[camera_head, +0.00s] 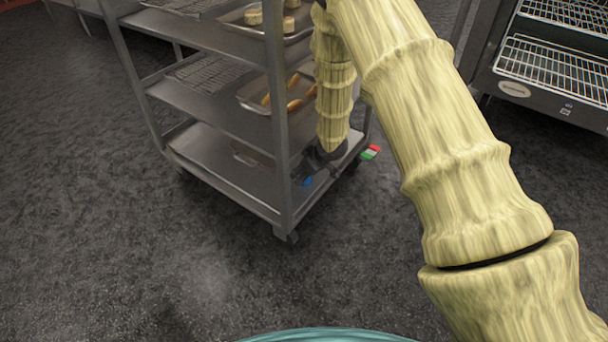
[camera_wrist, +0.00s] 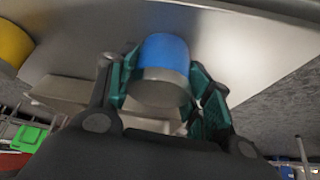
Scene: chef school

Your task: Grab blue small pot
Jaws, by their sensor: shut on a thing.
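The blue small pot (camera_wrist: 163,68) shows in the wrist view as a small round thing with a blue side and a grey metal end. It is between the two green-padded fingers of my gripper (camera_wrist: 160,85), which are shut on it. In the head view a small patch of blue (camera_head: 307,181) shows by my gripper (camera_head: 322,158) at the bottom shelf of the metal rack. My arm and the rack post hide most of the pot there. I cannot tell whether the pot touches the shelf.
The metal rack (camera_head: 200,99) has several shelves, with a tray of bread sticks (camera_head: 257,97) on the middle one. Its upper shelf and posts stand close around my arm. A metal unit with wire racks (camera_head: 555,68) is at the right. The floor (camera_head: 110,230) in front is clear.

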